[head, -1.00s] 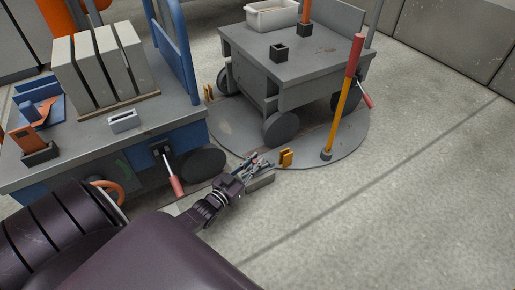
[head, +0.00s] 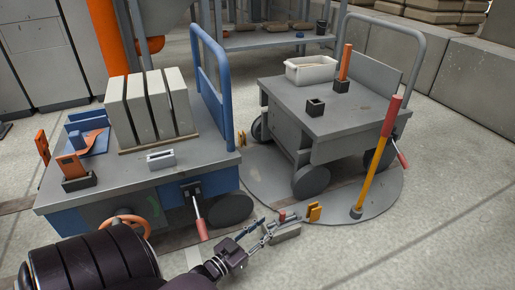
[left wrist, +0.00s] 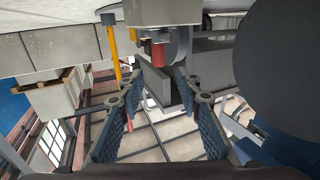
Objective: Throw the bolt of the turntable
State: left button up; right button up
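The turntable (head: 385,200) is a grey disc in the floor under a grey cart. At its near edge a low grey block (head: 286,233) carries a small red knob (head: 283,215), apparently the bolt's handle. A yellow bracket (head: 314,212) stands beside it on the disc. My left gripper (head: 268,229) is just left of the knob, low over the floor. In the left wrist view my left gripper (left wrist: 152,92) is open and empty, with the red knob (left wrist: 158,56) ahead between the fingers, apparently untouched. My right gripper is not in view.
The grey cart (head: 335,122) stands on the turntable. A yellow lever with a red grip (head: 375,165) rises from the disc. A blue cart (head: 110,192) with grey slabs (head: 150,105) stands left, its red-handled lever (head: 200,222) near my arm. Floor (head: 440,240) at right is clear.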

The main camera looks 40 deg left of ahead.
pick_arm(q)
jog(key=shift+s, duration=1.75)
